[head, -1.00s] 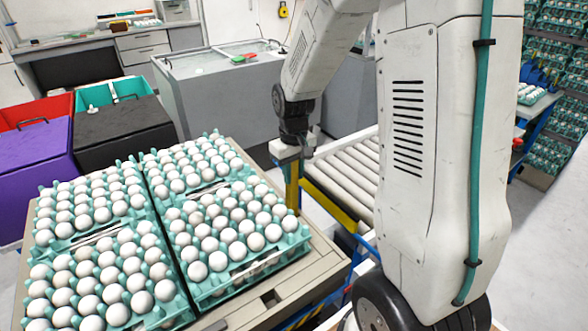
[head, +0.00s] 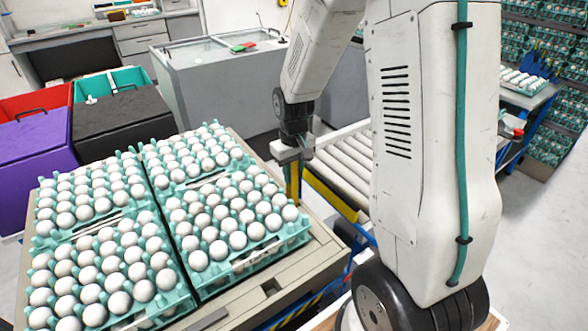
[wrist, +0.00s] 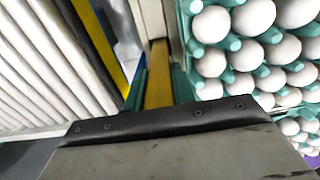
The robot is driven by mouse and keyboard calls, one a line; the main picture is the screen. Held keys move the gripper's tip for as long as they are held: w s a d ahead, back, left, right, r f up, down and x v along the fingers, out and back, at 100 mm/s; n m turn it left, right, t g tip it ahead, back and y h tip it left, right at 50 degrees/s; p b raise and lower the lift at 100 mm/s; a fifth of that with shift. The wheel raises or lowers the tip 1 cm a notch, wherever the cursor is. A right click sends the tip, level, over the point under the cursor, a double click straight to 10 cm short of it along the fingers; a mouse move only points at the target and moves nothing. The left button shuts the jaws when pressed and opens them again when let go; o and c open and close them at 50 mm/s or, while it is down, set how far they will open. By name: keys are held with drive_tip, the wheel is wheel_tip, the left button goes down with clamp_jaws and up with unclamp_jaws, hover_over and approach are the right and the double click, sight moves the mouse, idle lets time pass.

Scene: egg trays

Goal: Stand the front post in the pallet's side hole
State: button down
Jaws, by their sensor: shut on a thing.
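My gripper (head: 293,160) is shut on an upright yellow post (head: 295,184), above the right edge of the beige pallet (head: 321,239), beside the egg trays. The post also shows in the wrist view (wrist: 158,76), between the gripper's dark edge and a pale edge strip. The post's lower end is close to the pallet's right side. I cannot tell whether it is in a hole, since eggs and the tray are in front. A dark rectangular hole (head: 269,288) shows in the pallet's near rim.
Teal trays (head: 258,248) full of white eggs cover most of the pallet, close to the post. A roller conveyor (head: 340,165) with a yellow side rail lies just right of it. A grey chest (head: 222,90) stands behind. Purple and black bins stand at left.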

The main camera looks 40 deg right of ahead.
drive_tip(key=c, duration=1.1)
unclamp_jaws()
wheel_tip(320, 180, up, 8)
drive_tip(key=shift+f, duration=0.1)
drive_tip(key=shift+t, duration=0.7)
drive_tip(key=shift+s+a+r, duration=1.7)
drive_tip(key=shift+s+r, duration=0.5)
drive_tip(key=shift+s, duration=1.8)
drive_tip(key=shift+s+a+r, duration=1.7)
drive_tip(key=shift+s+r, duration=0.45)
drive_tip(key=shift+s, duration=1.8)
drive_tip(key=shift+s+a+r, duration=1.7)
drive_tip(key=shift+s+r, duration=0.5)
drive_tip(key=shift+s, duration=1.8)
